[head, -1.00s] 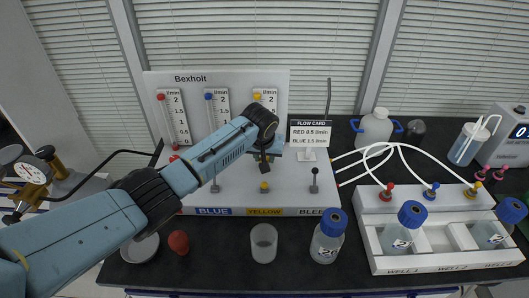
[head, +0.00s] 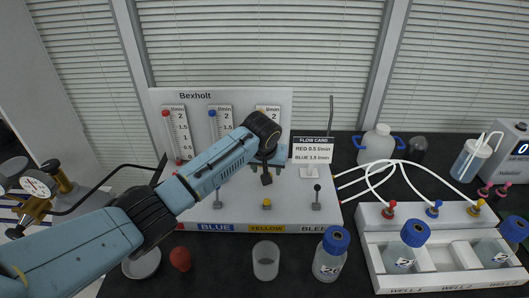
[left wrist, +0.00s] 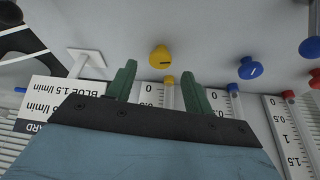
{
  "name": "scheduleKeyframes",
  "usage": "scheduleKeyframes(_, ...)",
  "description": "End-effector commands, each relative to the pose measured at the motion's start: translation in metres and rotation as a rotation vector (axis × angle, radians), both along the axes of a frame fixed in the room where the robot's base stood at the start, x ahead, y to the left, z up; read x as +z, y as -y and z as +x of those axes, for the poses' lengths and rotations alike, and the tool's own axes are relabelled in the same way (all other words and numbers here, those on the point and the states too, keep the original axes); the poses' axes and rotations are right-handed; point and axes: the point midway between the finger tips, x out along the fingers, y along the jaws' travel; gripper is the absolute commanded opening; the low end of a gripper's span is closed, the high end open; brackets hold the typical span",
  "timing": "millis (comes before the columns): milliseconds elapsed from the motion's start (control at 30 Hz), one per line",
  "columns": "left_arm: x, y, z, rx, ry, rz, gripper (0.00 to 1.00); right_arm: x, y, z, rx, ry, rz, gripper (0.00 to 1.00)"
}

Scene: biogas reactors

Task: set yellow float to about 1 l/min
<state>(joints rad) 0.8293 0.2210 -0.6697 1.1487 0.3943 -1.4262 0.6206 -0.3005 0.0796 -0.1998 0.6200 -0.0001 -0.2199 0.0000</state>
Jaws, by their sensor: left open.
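The yellow flow meter (head: 268,109) is the rightmost of the three on the white panel; my left arm covers most of it in the head view. In the left wrist view, which looks upside down, its scale (left wrist: 150,97) shows a 0 mark, with a small yellow piece (left wrist: 169,79) at that end of the tube. I cannot tell if this piece is the float. The round yellow knob (left wrist: 160,57) lies just beyond my left fingertips, roughly centred between them. My left gripper (left wrist: 157,77) is open and empty; it also shows before the panel in the head view (head: 267,165).
The blue knob (left wrist: 250,68) sits beside the yellow one. The flow card (head: 312,150) reads red 0.5, blue 1.5 l/min. A beaker (head: 266,260) and a blue-capped bottle (head: 331,254) stand in front.

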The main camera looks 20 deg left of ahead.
Motion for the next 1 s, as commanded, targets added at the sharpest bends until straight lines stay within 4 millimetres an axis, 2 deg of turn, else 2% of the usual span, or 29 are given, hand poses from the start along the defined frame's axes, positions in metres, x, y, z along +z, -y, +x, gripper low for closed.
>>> scheduleKeyframes(33,0.012,0.0,-0.003,-0.001,0.004,-0.001,0.52,0.004,0.0,0.0,0.0,0.0,0.0,0.0)
scheduleKeyframes(200,0.044,0.002,-0.017,0.0,0.005,-0.002,0.52,0.008,0.0,0.0,0.0,0.0,0.0,0.0)
scheduleKeyframes(433,0.079,0.004,-0.032,0.001,0.003,-0.001,0.52,0.011,0.0,0.0,0.0,0.001,0.0,0.0)
scheduleKeyframes(600,0.09,0.005,-0.036,0.001,0.002,0.0,0.52,0.011,0.0,0.001,0.0,0.001,0.0,0.0)
scheduleKeyframes(1000,0.091,0.005,-0.037,0.001,0.001,0.0,0.52,0.011,0.0,0.001,0.0,0.001,0.0,0.0)
